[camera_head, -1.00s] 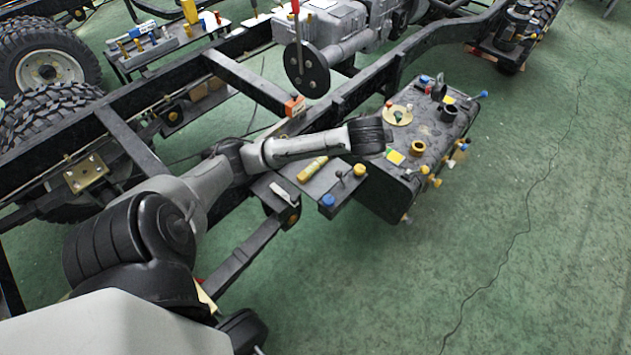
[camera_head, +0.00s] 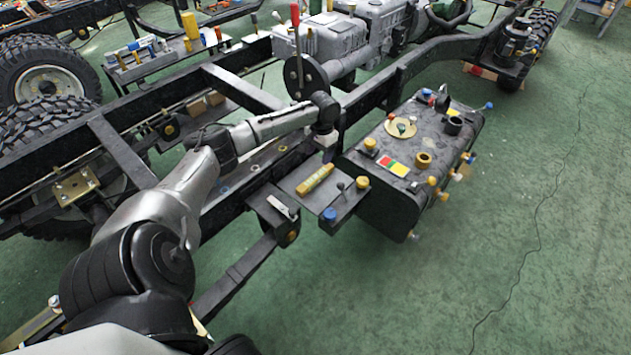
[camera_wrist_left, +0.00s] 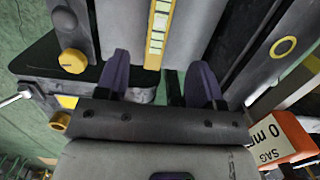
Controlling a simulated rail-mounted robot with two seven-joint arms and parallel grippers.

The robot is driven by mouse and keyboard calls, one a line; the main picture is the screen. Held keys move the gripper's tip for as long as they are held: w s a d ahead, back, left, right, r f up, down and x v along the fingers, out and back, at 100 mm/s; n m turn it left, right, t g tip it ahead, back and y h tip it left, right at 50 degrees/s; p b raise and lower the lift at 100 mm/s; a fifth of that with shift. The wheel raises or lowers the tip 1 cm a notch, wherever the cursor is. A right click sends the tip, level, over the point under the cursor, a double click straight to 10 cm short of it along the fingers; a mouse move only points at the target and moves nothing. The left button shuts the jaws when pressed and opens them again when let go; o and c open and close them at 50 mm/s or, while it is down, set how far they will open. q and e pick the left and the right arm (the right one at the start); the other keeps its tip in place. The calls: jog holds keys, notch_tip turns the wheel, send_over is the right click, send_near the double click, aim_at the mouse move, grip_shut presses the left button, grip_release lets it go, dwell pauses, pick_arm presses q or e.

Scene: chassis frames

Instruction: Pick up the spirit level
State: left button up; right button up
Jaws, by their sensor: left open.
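The spirit level, a short yellow bar (camera_head: 315,179), lies on a dark bracket plate (camera_head: 338,199) beside the chassis rail in the head view. In the left wrist view the yellow level (camera_wrist_left: 158,32) with its scale marks is at the top, beyond the fingers and between their lines. My left gripper (camera_head: 325,150) points down just behind the level in the head view, apart from it. In the left wrist view its purple-grey fingers (camera_wrist_left: 160,88) are spread with nothing between them. My right gripper is not in view.
A black tank (camera_head: 395,195) with several caps and knobs stands right of the plate. An orange block marked "SAG 0 mm" (camera_wrist_left: 283,140) is close to the gripper in the wrist view.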

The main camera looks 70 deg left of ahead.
aim_at(316, 177)
pick_arm(q)
jog(key=f, duration=0.1)
jog(key=f+b, duration=0.1)
jog(key=f, duration=0.3)
jog(key=shift+s+d+f+b, duration=0.1)
jog(key=shift+s+d+b, duration=0.05)
jog(key=shift+s+b, duration=0.15)
jog(key=f+b, duration=0.2)
jog(key=f, duration=0.1)
jog(key=s+f+b, duration=0.1)
jog(key=f, duration=0.1)
jog(key=shift+d+f, duration=0.1)
jog(key=shift+d, duration=0.15)
jog(key=shift+w, duration=0.1)
jog(key=shift+c, duration=0.4)
jog(key=shift+c, duration=0.8)
grip_shut()
